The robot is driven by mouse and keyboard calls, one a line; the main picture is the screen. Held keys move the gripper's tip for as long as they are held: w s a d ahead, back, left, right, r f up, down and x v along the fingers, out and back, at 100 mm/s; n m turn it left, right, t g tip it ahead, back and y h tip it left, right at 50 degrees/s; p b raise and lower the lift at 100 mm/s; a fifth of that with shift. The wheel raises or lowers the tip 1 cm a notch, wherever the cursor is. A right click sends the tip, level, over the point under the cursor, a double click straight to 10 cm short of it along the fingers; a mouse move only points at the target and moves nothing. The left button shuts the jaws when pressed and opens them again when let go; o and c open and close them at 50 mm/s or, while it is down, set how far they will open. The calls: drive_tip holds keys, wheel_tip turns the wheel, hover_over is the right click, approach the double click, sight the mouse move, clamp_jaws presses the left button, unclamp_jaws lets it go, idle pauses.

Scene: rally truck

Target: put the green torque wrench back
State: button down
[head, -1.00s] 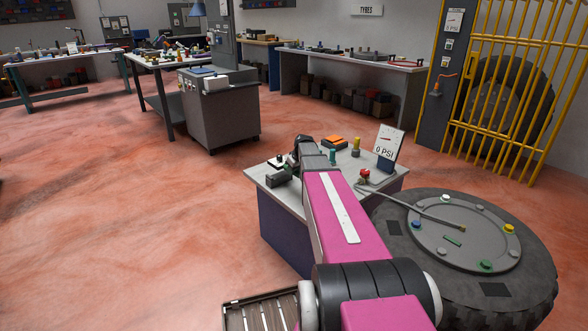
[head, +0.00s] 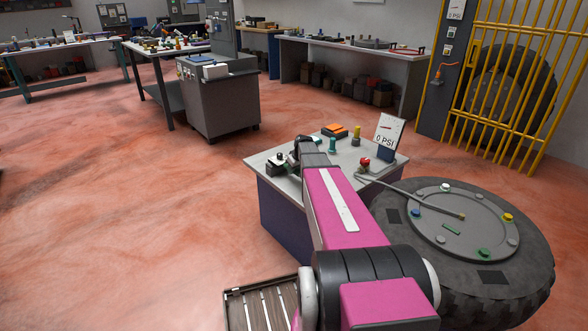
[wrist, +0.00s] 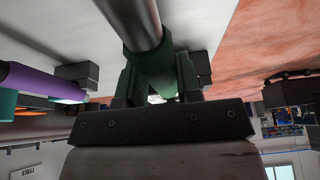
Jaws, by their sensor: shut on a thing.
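In the wrist view, a green handle (wrist: 150,66) with a round metal shaft (wrist: 137,22) lies between the fingers of my gripper (wrist: 157,88). It looks like the green torque wrench, and my gripper is shut on it. The shaft runs up out of the picture over a pale surface, so its far end is hidden. In the head view my arm reaches over the left part of a small grey-topped cabinet (head: 262,160). My fingers and the wrench cannot be made out there. Whether the wrench touches anything below it, I cannot tell.
A purple bar (wrist: 32,82) lies left of the handle in the wrist view. On the cabinet stand a teal post (head: 332,146), a yellow post (head: 356,134), a red knob (head: 365,162) and a PSI sign (head: 388,132). A large tyre (head: 395,262) lies to the right.

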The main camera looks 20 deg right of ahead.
drive_tip(key=shift+f, duration=0.3)
drive_tip(key=c, duration=0.7)
unclamp_jaws()
drive_tip(key=v, duration=1)
drive_tip(key=shift+s+r, duration=0.15)
drive_tip(key=shift+r, duration=0.2)
drive_tip(key=s+a+f+m+g, duration=0.1)
drive_tip(key=s+a+f, duration=0.2)
drive_tip(key=s, duration=0.6)
drive_tip(key=s+a+f+m+g+h, duration=0.1)
drive_tip(key=s+a+f+m, duration=0.1)
drive_tip(key=s+a, duration=0.6)
drive_tip(key=s+a+f+m+g, duration=0.1)
drive_tip(key=s+a+f, duration=0.3)
drive_tip(key=s, duration=0.7)
drive_tip(key=shift+s+a+f+g+h, duration=0.1)
drive_tip(key=shift+a+f+g+h, duration=0.15)
drive_tip(key=shift+a+g+h, duration=0.5)
